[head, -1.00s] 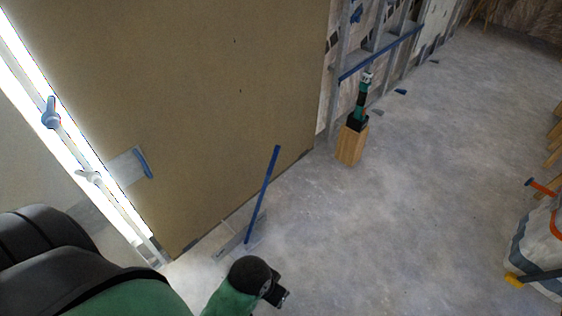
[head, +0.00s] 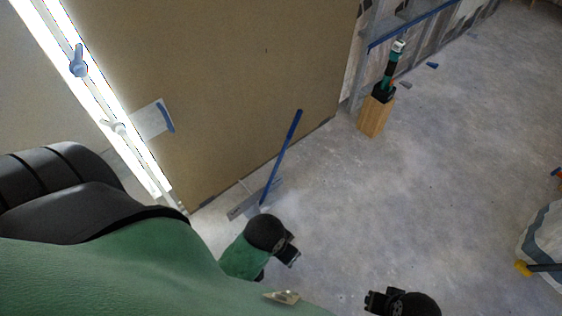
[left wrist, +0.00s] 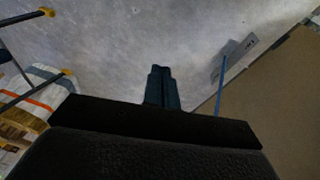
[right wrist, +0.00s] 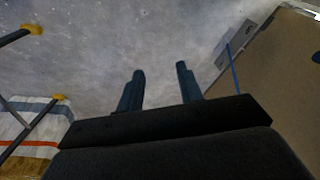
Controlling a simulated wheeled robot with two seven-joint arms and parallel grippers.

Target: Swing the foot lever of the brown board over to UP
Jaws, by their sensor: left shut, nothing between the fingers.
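The brown board (head: 225,90) stands upright at the left of the head view. At its foot is a grey metal lifter plate (head: 240,208) with a long blue foot lever (head: 281,157), slanting up to the right. The lever also shows in the left wrist view (left wrist: 219,84) and the right wrist view (right wrist: 233,70).
A wooden block holding a green-and-black tool (head: 376,113) stands on the floor beyond the board. A white bag (head: 543,245) with a yellow-tipped bar is at the right edge. A bright gap with a blue knob (head: 78,62) runs along the board's left. The middle floor is clear.

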